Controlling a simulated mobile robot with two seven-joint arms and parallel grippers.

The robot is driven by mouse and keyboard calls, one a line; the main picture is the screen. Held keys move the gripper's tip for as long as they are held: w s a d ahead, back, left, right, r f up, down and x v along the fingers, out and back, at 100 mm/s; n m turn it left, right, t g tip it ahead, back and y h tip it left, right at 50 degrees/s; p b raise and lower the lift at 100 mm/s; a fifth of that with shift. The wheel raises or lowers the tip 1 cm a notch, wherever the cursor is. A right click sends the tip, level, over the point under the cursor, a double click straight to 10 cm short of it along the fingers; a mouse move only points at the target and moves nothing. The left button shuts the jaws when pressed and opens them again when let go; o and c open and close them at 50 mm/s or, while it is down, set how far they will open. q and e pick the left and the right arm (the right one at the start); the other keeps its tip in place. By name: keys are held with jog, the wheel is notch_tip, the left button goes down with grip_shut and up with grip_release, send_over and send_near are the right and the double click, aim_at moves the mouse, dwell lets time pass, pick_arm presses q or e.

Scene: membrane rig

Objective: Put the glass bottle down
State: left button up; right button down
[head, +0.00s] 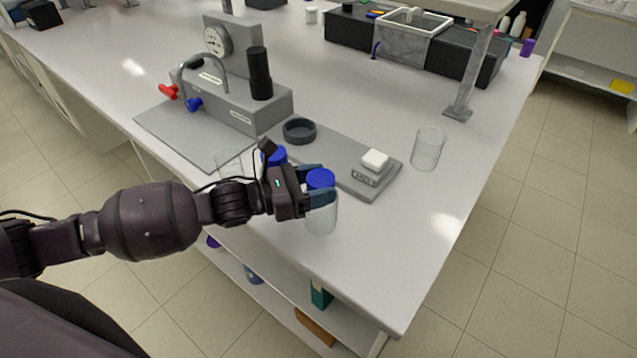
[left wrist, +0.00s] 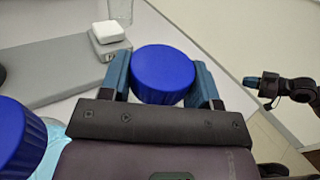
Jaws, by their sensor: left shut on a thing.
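The glass bottle (head: 321,218) has a clear body and a blue cap, and it is upright near the bench's front edge. My left gripper (head: 320,195) is shut on it just under the cap. I cannot tell whether its base touches the bench. In the left wrist view the blue cap (left wrist: 163,75) sits between the two fingers. A second blue-capped bottle (head: 277,155) stands behind my left gripper, mostly hidden by it; its cap (left wrist: 12,135) shows in the left wrist view. My right gripper (left wrist: 262,90) is small at the right of that view; its opening is unclear.
A grey plate with a dark ring (head: 299,130) and a small white-topped device (head: 373,167) lies behind the bottle. A clear glass beaker (head: 427,149) stands to the right. Another clear vessel (head: 229,163) is left of the gripper. The white bench (head: 390,260) is clear at front right.

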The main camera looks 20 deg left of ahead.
pick_arm(q)
jog(key=shift+f, duration=0.1)
jog(key=o, duration=1)
jog(key=shift+o, duration=0.2)
jog(key=v, duration=1.2)
jog(key=shift+b, duration=0.4)
pick_arm(e)
jog(key=shift+s+d+f, duration=0.1)
jog(key=shift+s+f, duration=0.4)
jog(key=shift+f, duration=0.2)
jog(key=shift+w+r, duration=0.1)
jog(key=shift+w, duration=0.05)
jog(key=shift+w+r, duration=0.15)
jog(key=shift+w, duration=0.1)
